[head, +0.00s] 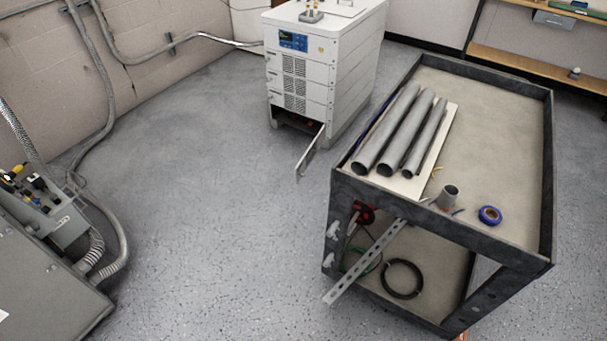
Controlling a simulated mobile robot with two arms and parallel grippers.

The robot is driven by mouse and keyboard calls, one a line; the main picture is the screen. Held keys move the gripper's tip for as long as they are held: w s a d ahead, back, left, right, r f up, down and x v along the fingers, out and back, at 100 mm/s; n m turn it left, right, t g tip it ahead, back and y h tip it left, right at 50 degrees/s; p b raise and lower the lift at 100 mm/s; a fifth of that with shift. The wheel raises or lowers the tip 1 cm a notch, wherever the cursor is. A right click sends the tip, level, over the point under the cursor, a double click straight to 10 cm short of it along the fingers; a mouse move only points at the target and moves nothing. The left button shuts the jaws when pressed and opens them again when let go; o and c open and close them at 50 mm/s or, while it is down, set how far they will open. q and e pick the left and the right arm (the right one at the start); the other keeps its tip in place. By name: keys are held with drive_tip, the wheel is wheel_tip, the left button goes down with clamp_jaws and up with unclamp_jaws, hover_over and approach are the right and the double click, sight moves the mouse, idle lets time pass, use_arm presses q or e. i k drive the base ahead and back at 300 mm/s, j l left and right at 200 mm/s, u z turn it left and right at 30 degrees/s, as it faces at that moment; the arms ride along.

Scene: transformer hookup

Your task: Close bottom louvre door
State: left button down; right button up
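The white transformer cabinet (340,62) stands on the floor at the upper middle of the head view. Its bottom louvre door (311,151) is swung open and sticks out toward me from the cabinet's right front edge. The low opening (290,119) behind it is dark, with small reddish parts inside that are too small to make out. The louvred panels (294,84) above the opening sit flush with the front. Neither of my grippers is in view.
A dark-framed cart (546,180) with grey pipes (388,128) and blue tape (489,214) on top stands right of the cabinet. A slotted metal strut (360,268) juts from it. A grey box (45,280) with conduits is at left. The floor (200,200) between is clear.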

sight(314, 147)
drive_tip(key=z, duration=1.75)
drive_tip(key=i+j+z, duration=0.1)
drive_tip(key=j, duration=1.05)
drive_tip(key=i+j+z, duration=0.1)
drive_tip(key=j, duration=1.1)
drive_tip(key=i+j+z, duration=0.1)
drive_tip(key=j, duration=1.05)
